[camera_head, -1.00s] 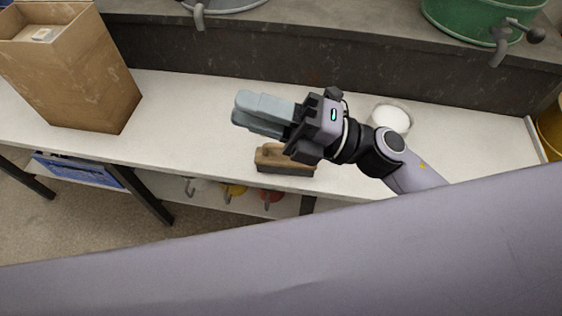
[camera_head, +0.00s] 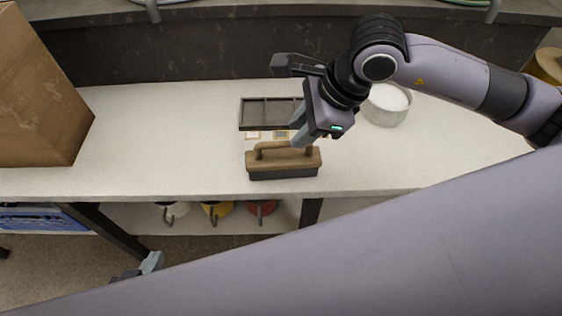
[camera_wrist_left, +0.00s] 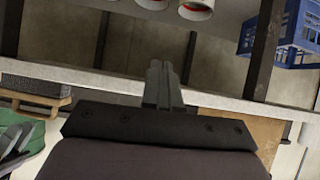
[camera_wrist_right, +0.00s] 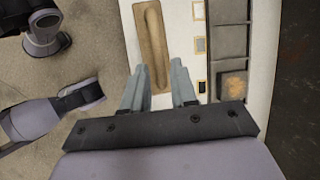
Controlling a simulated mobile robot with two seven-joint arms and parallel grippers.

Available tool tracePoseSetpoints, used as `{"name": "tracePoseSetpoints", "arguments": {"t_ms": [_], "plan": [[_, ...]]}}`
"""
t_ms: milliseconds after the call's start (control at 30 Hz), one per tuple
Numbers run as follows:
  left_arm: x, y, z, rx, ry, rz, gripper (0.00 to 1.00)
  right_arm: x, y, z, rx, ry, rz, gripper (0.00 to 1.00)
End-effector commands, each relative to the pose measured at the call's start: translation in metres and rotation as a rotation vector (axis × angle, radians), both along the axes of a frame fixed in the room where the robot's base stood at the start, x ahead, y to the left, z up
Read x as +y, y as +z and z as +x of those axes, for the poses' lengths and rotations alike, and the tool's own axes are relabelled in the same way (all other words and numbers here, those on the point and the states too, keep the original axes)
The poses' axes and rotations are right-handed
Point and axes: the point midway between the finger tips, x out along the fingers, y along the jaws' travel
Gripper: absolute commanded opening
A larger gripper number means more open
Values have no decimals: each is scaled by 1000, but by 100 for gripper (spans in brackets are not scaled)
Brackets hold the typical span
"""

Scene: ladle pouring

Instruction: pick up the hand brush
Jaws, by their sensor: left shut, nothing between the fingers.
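The hand brush (camera_head: 284,163) has a brown wooden body with a loop handle and dark bristles below. It stands on the white counter near its front edge. My right gripper (camera_head: 299,130) is just behind and above it, pointing down. In the right wrist view its fingers (camera_wrist_right: 157,88) are spread apart, with the brush handle (camera_wrist_right: 151,40) lying ahead between them; I cannot tell whether they touch it. My left gripper (camera_head: 152,262) is low, in front of the counter, shut and empty. Its closed fingers show in the left wrist view (camera_wrist_left: 164,80).
A dark divided tray (camera_head: 268,113) and small framed tiles lie behind the brush. A white round container (camera_head: 386,104) stands to the right. A large cardboard box (camera_head: 40,95) stands at the left. Several mugs hang under the counter, and a blue crate (camera_head: 40,218) is below left.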

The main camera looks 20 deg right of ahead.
Motion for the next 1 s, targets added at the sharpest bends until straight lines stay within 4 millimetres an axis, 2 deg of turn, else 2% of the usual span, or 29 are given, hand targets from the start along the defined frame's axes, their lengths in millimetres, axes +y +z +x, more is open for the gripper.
{"name": "tracePoseSetpoints", "arguments": {"t_ms": [400, 700, 800, 1000], "plan": [[-7, 1, 0, -10, -8, -10, 0, 26, -48, 14, 4, 1, 5, 27], [-10, 3, 0, -14, -12, -16, 0, 28, -51, 16, 3, 2, 6, 27], [-10, 3, 1, -15, -12, -15, 0, 28, -51, 16, 3, 1, 6, 0], [-10, 3, 1, -15, -11, -14, 0, 28, -51, 16, 2, 0, 7, 0]]}}
